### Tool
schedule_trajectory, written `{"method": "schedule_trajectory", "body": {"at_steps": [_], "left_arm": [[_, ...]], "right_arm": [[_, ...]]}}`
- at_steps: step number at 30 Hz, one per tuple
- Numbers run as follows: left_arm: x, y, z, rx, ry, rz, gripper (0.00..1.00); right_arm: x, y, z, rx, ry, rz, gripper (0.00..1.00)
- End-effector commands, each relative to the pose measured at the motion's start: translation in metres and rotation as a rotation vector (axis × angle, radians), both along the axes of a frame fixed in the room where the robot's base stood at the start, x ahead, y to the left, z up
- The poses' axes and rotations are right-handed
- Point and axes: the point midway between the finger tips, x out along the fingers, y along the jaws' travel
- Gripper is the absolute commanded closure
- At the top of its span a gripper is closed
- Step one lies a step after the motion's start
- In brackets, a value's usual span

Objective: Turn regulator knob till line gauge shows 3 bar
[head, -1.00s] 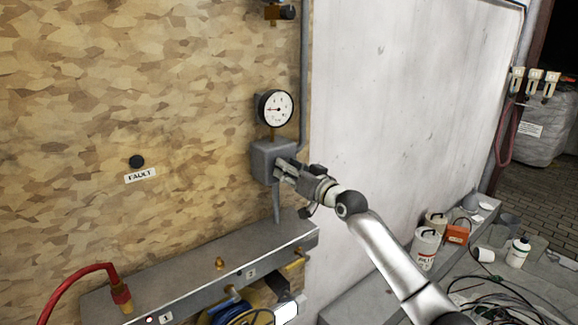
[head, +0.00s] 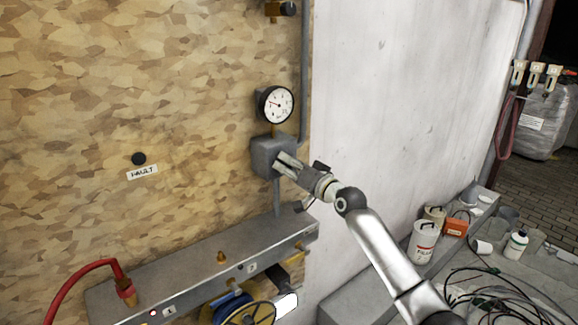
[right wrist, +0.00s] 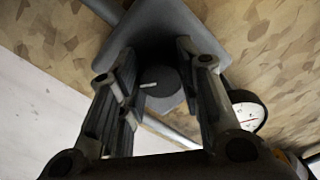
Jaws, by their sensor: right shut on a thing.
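The line gauge (head: 277,103) is a round white dial with a black rim on the wall board. Its needle points to the upper left; the numbers are too small to read surely. Below it sits the grey regulator body (head: 268,157). My right gripper (head: 286,163) reaches its front from the right and is shut on the knob. In the right wrist view the dark round knob (right wrist: 160,90), with a pale mark, sits between the two fingers (right wrist: 157,72). The gauge also shows there (right wrist: 247,112), partly hidden by a finger. My left gripper is not in view.
A grey metal manifold (head: 190,276) with brass fittings and a red hose (head: 80,268) runs below the regulator. Buckets (head: 424,240), bottles and cables lie at lower right. The white wall beside the arm is clear.

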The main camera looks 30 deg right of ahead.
Motion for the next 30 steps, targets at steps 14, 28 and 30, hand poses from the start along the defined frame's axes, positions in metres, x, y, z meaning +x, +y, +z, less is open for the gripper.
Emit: {"method": "schedule_trajectory", "body": {"at_steps": [14,28,30], "left_arm": [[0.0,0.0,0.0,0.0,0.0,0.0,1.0],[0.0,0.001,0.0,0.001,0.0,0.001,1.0],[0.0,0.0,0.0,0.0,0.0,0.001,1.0]], "right_arm": [[0.0,0.0,0.0,-0.002,-0.001,-0.001,0.46],[-0.032,-0.002,-0.001,-0.005,0.001,0.0,0.46],[-0.043,-0.003,-0.002,-0.003,0.001,0.0,0.46]]}}
